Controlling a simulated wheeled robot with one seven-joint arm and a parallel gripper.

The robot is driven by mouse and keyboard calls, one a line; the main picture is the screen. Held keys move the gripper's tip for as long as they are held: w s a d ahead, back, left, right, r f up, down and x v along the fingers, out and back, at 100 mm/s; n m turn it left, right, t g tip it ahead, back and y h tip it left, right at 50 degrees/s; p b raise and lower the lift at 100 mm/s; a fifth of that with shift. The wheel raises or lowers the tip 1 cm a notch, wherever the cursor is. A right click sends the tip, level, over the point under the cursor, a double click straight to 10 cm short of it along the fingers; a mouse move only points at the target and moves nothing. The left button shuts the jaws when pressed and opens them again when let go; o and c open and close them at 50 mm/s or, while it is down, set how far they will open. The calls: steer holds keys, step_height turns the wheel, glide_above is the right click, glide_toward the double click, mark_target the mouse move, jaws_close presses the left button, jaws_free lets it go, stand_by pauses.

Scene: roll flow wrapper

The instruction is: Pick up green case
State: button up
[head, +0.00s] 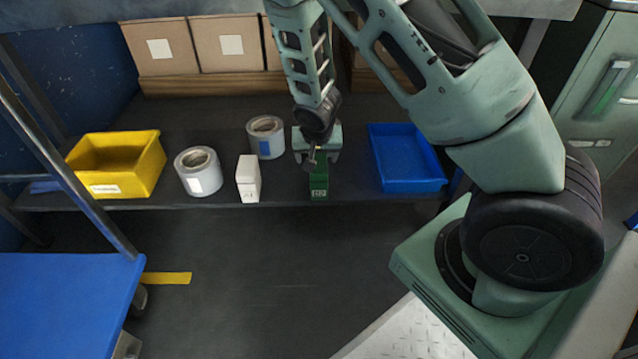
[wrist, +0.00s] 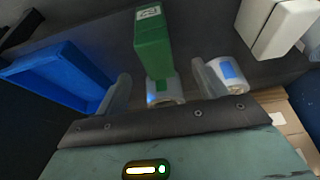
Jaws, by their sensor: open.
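The green case (head: 319,182) stands upright near the front edge of the dark shelf, with a white label on it. In the wrist view the green case (wrist: 153,45) stands between the lines of my two fingers. My gripper (head: 317,156) is open and sits just behind and above the case in the head view, hiding part of it. In the wrist view my gripper (wrist: 162,82) has its fingers wide apart with nothing clamped. I cannot tell whether either finger touches the case.
A white box (head: 248,180) and rolls, one grey-white (head: 198,172) and one blue-labelled (head: 265,138), stand left of the case. A blue tray (head: 405,158) lies to the right, a yellow bin (head: 117,165) far left. Cardboard boxes (head: 160,47) line the back.

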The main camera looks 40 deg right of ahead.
mark_target(317, 167)
steer(key=b+x, duration=0.2)
steer(key=x, duration=0.3)
steer(key=shift+f, duration=0.4)
steer(key=b+x, duration=0.3)
steer(key=x, duration=0.1)
steer(key=shift+s+d+f+b, duration=0.1)
steer(key=shift+s+d+b, duration=0.15)
steer(key=shift+b, duration=0.15)
steer(key=shift+w+d+f, duration=0.1)
steer(key=shift+w+f, duration=0.15)
steer(key=shift+f, duration=0.2)
steer(key=shift+c, duration=0.3)
steer(key=shift+r, duration=0.1)
steer(key=c, duration=1.1)
